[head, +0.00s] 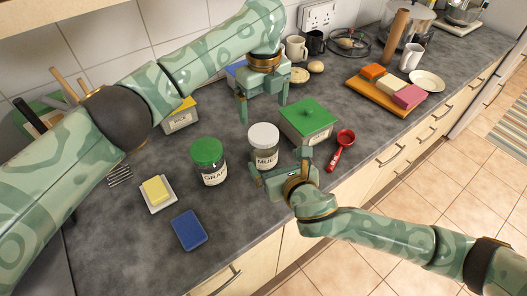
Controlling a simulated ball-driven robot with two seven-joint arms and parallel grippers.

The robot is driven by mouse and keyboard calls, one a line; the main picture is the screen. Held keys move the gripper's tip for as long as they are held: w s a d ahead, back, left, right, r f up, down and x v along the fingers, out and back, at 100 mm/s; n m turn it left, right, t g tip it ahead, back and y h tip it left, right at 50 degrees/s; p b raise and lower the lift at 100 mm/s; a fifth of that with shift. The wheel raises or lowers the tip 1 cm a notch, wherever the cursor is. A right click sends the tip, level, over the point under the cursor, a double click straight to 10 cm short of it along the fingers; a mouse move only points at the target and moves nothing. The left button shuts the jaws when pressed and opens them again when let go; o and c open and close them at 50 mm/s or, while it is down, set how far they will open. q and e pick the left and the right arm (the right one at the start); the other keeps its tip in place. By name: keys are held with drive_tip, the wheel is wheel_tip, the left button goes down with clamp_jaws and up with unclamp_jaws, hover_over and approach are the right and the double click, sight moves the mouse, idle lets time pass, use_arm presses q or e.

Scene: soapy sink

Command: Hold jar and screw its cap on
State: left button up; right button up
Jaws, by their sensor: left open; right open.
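A clear jar with a white cap (264,134) and a label starting "MU" (265,160) stands upright on the grey counter. The cap sits on the jar's mouth; I cannot tell whether it is screwed down. My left gripper (263,112) points down with its fingers apart, empty, just above and behind the cap in the picture. My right gripper (280,164) is open at the jar's lower front right, its fingers apart. One finger overlaps the jar's lower left edge, and I cannot tell whether it touches. The jar's lowest part is hidden by this gripper.
A green-lidded jar (207,160) stands close left of the white-capped jar. A green-lidded box (306,120) and red scoop (341,150) are close right. A butter dish (158,193) and blue sponge (189,230) lie front left. Mugs (296,48) stand behind.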

drive_tip(key=x, duration=1)
